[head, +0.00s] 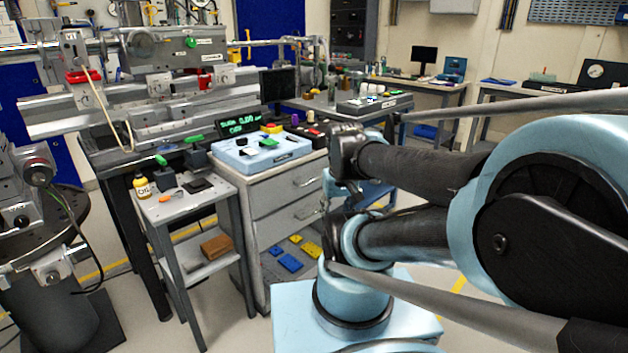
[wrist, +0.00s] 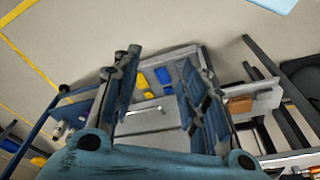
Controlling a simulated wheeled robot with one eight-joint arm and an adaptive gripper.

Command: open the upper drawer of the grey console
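The grey console (head: 263,207) stands left of my arm in the head view, with its drawer fronts facing right. The upper drawer (head: 290,191) looks shut and has a pale bar handle (head: 307,181). A second drawer (head: 285,222) with its own handle (head: 305,211) is below it. In the wrist view, a pale bar handle (wrist: 145,110) shows between the fingers; I cannot tell which drawer it belongs to. My gripper (wrist: 160,68) is open and nothing shows held in it. In the head view, my arm largely hides the gripper beside the console's front.
Blue and yellow pieces (head: 290,261) lie low at the console's front. A light-blue tray box (head: 262,151) sits on its top. A small side table (head: 190,208) with an oil bottle (head: 142,186) and a brown block (head: 216,246) stands left. Benches line the back.

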